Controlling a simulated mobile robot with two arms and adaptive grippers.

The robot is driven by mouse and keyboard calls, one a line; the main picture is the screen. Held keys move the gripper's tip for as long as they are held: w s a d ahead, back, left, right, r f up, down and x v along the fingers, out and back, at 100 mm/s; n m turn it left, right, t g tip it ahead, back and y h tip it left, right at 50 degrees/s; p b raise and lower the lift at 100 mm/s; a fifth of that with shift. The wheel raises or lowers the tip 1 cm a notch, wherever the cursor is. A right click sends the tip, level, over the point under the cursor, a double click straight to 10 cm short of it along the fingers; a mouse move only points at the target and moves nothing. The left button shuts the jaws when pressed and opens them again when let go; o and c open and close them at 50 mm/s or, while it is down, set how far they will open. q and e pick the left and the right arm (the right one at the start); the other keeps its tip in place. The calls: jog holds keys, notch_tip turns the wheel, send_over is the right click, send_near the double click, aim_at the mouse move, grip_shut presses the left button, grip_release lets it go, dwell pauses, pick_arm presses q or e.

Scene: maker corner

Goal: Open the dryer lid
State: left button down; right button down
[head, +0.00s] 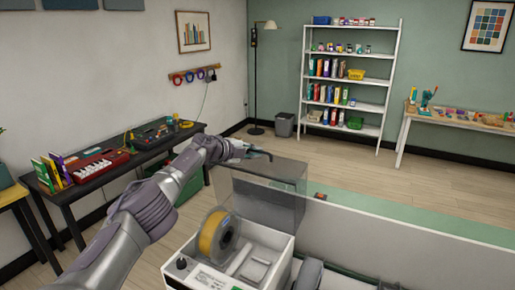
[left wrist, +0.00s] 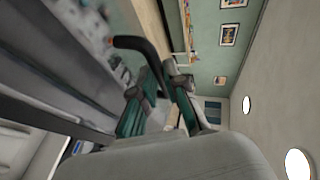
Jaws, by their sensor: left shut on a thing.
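The dryer (head: 238,262) is a white box at the bottom middle of the head view, with a yellow-and-grey spool (head: 219,236) standing in it. Its smoky see-through lid (head: 262,200) stands raised, about upright, at the back of the box. My left gripper (head: 253,152) is at the lid's top edge, shut on the dark lid handle. In the left wrist view a bent dark handle (left wrist: 138,44) runs between the fingers of the left gripper (left wrist: 165,82). My right gripper is not in view.
A green-topped bench (head: 400,222) with a pale panel stretches right behind the dryer. A dark table (head: 110,165) with a red keyboard stands along the left wall. A white shelf (head: 349,85) and a wooden table (head: 455,118) stand farther back. Open floor lies between.

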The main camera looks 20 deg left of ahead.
pick_arm(q)
jog(key=shift+w+r, duration=0.25)
jog(key=shift+r, duration=0.3)
jog(key=c, duration=1.2)
grip_release()
jog(key=shift+s, duration=0.35)
jog(key=shift+a, duration=0.15)
jog(key=shift+s+a, duration=0.3)
jog(key=shift+s, duration=0.1)
jog(key=v, duration=1.1)
jog(key=shift+d+r, duration=0.15)
jog(key=shift+d, duration=0.05)
